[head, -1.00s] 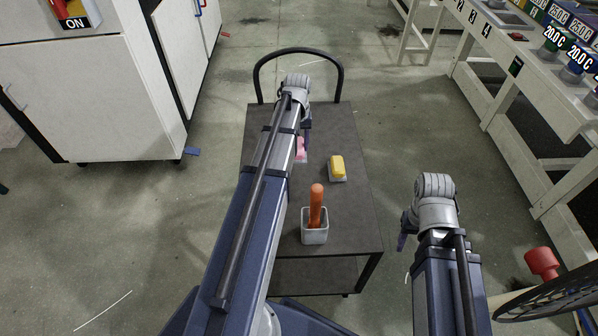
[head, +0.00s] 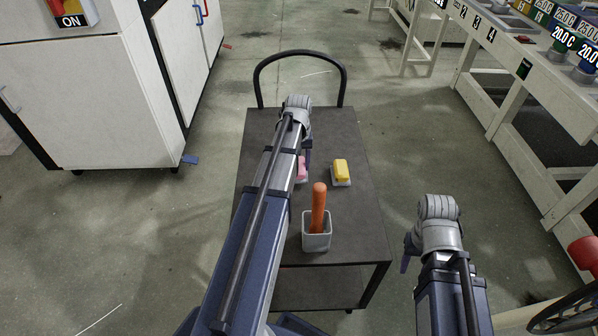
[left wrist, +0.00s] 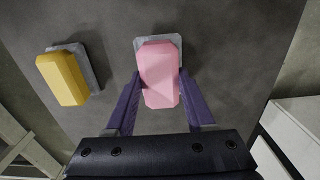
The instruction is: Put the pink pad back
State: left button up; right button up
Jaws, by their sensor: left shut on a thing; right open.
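The pink pad (left wrist: 160,72) is between the fingers of my left gripper (left wrist: 161,74) in the left wrist view. A grey plate (left wrist: 171,42) shows behind its far end; I cannot tell whether the pad touches it. In the head view the pink pad (head: 302,170) is partly hidden by my left arm, and my left gripper (head: 306,162) is low over the cart top. My right gripper (head: 406,262) is open and empty, off the cart's right side, its fingers partly hidden by its wrist.
A yellow pad (head: 341,170) on a grey base sits right of the pink pad. A grey cup (head: 317,240) holding an orange handle (head: 318,205) stands nearer on the cart (head: 350,215). A black rail (head: 300,54) closes the cart's far end. White cabinets stand left, a workbench right.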

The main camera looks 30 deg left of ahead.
aim_at(299, 164)
pick_arm(q)
jog(key=shift+f+b, duration=0.6)
jog(key=shift+f, duration=0.45)
jog(key=o, duration=1.2)
pick_arm(e)
notch_tip(299, 164, down, 2)
pick_arm(q)
jog(key=shift+r, duration=0.1)
notch_tip(299, 164, up, 8)
jog(key=p, duration=0.7)
jog(key=shift+f+p, duration=0.2)
jog(key=shift+p, duration=0.2)
pick_arm(e)
notch_tip(299, 164, up, 8)
jog(key=shift+f, duration=0.15)
